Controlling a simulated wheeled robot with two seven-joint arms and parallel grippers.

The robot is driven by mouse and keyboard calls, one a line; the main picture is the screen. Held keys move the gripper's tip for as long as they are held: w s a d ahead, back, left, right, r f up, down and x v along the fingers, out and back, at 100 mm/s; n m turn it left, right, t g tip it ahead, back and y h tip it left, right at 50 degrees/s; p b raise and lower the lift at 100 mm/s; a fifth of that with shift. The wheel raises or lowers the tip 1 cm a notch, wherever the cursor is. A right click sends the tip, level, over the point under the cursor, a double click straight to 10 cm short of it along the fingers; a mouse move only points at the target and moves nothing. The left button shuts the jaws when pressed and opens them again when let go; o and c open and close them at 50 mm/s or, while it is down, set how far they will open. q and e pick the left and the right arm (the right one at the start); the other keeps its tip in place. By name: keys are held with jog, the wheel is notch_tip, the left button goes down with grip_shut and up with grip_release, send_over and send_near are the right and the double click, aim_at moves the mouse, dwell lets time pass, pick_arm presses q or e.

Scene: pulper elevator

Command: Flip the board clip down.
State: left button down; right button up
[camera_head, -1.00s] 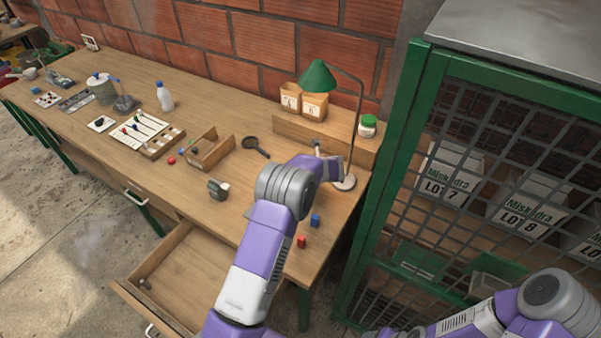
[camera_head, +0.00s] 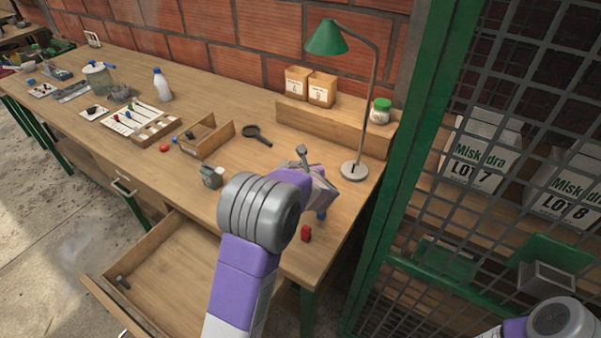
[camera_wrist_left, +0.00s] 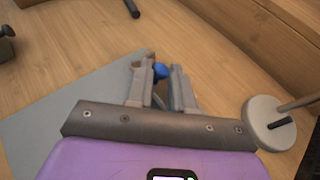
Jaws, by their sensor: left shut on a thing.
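My left gripper (camera_wrist_left: 161,78) is shut on a small blue piece (camera_wrist_left: 160,71), which shows between its fingertips in the left wrist view. A flat grey panel (camera_wrist_left: 70,100) with straight edges lies behind and left of the fingers there. I cannot tell whether the blue piece is the board clip or joins the panel. In the head view my left gripper (camera_head: 322,190) is over the right end of the wooden table (camera_head: 240,180), left of the lamp foot; its fingertips are hard to make out. My right arm is at the bottom right, its gripper out of view.
The green lamp (camera_head: 326,38) stands close by on its round foot (camera_head: 354,170). A magnifier (camera_head: 256,136) lies behind. An open drawer (camera_head: 165,270) juts out front; a green mesh cabinet (camera_head: 410,150) stands right.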

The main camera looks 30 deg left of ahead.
pick_arm(q)
jog(key=shift+s+f+n+t, duration=0.3)
jog(key=shift+n+t, duration=0.1)
jog(key=shift+t, duration=0.1)
jog(key=shift+s+f+n+t+y, duration=0.15)
jog(key=shift+n+t+y, duration=0.15)
jog(key=shift+t, duration=0.1)
jog(key=c, duration=1.3)
grip_release()
